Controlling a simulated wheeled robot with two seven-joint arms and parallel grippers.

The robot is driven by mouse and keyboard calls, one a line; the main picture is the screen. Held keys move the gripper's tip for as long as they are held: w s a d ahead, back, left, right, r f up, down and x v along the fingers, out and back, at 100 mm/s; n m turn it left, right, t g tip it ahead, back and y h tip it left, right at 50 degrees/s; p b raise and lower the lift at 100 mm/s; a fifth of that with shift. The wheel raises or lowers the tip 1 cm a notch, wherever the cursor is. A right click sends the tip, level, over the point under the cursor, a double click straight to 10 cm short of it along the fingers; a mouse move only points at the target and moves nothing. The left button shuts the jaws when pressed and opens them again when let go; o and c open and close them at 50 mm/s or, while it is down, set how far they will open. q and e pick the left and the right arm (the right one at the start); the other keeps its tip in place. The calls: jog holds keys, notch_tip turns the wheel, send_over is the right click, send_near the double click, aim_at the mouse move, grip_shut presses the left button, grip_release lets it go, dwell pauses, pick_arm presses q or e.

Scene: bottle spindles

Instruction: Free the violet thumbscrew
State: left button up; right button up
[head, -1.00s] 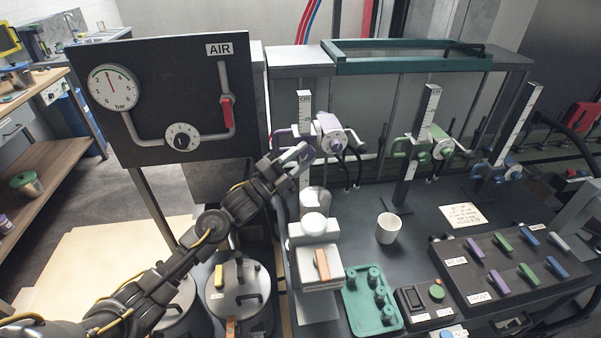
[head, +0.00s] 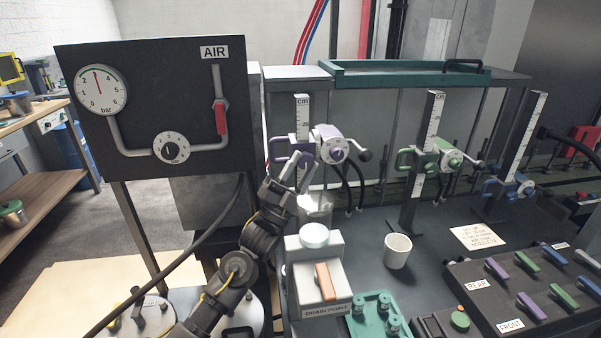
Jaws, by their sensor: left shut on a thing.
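The violet spindle's carriage (head: 323,141) is clamped on the leftmost upright scale post (head: 302,108), with a round violet-centred hub at its right and a violet handle at its left. My left gripper (head: 302,163) reaches up to the lower front of this carriage, at the post. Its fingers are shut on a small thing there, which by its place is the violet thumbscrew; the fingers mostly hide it. A clear bottle (head: 316,208) stands just below, right of the gripper. My right gripper is not in view.
The drain point box (head: 318,276) with an orange lever stands below the gripper. A white cup (head: 397,251), a green tray (head: 375,319) and a lever panel (head: 520,290) lie to the right. Green (head: 437,158) and blue (head: 510,187) spindles stand farther right. The air board (head: 160,100) rises at left.

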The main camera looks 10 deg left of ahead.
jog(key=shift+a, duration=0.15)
pick_arm(q)
jog(key=o, duration=1)
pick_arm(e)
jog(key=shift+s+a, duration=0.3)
pick_arm(q)
jog(key=shift+s+a+f, duration=0.15)
jog(key=shift+f, duration=0.15)
jog(key=shift+s+a+f+p, duration=0.25)
jog(key=shift+s+a+p, duration=0.25)
jog(key=shift+s+a, duration=1.1)
jog(key=shift+s+a+f+p, duration=0.3)
jog(key=shift+s+a+p, duration=0.4)
jog(key=shift+s, duration=1.5)
jog(key=shift+s+a+f+p, duration=0.25)
jog(key=shift+s+a+p, duration=0.1)
jog(key=shift+s+a, duration=1.3)
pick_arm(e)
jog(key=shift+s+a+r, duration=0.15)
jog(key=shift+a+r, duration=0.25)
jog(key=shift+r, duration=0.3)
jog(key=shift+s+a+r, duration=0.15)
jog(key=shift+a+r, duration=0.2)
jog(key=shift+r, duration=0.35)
